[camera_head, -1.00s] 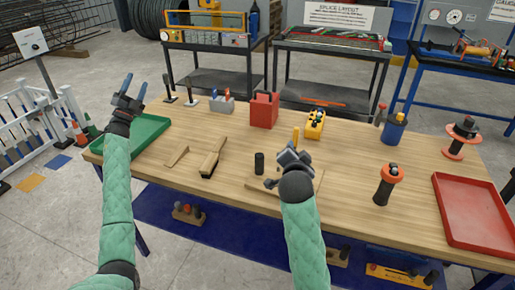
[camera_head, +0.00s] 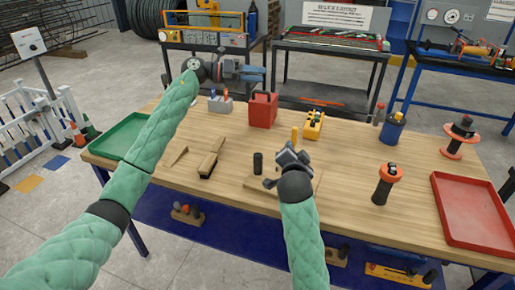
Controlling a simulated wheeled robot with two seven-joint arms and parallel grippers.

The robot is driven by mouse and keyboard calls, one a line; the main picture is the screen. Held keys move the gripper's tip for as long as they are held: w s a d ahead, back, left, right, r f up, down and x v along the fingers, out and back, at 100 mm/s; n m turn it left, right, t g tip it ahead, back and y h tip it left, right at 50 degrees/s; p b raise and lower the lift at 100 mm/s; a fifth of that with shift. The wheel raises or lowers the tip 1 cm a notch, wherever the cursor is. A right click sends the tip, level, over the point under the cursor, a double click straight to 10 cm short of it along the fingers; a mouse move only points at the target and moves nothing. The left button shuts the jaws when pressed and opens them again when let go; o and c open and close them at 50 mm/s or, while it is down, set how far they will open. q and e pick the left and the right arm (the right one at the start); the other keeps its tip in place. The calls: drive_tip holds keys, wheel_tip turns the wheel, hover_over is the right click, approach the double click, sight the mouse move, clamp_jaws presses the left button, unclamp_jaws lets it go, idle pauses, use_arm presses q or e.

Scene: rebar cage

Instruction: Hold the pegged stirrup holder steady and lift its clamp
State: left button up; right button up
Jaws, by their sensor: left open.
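A flat wooden board (camera_head: 256,184) with an upright black peg (camera_head: 258,163) lies at the table's middle front; it looks like the pegged stirrup holder. My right gripper (camera_head: 292,155) is over the board, right of the black peg, and hides much of it. I cannot tell whether its jaws hold anything. A yellow upright piece (camera_head: 295,134) shows just behind this gripper. I cannot make out which part is the clamp. My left gripper (camera_head: 262,76) is open and empty, raised above the table's back edge and pointing right, well away from the board.
A red box (camera_head: 263,109) and a yellow tool block (camera_head: 314,124) stand behind the board. A wooden brush-like block (camera_head: 211,158) lies to its left. An orange-topped black tool (camera_head: 387,183) and a red tray (camera_head: 473,212) are on the right, a green tray (camera_head: 112,147) on the left.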

use_arm(q)
drive_tip(key=s+d+f+m+g+y, duration=0.2)
drive_tip(key=s+d+f+y, duration=0.1)
drive_tip(key=d+f, duration=0.15)
drive_tip(key=m+y, duration=0.3)
drive_tip(key=y, duration=1)
hover_over(257, 165)
drive_tip(key=w, duration=0.2)
drive_tip(key=f, duration=1.6)
drive_tip(key=shift+s+d+f, duration=0.15)
drive_tip(key=shift+s+f, duration=0.05)
drive_tip(key=shift+f, duration=0.1)
drive_tip(key=shift+f+y, duration=0.3)
drive_tip(key=shift+f, duration=3.75)
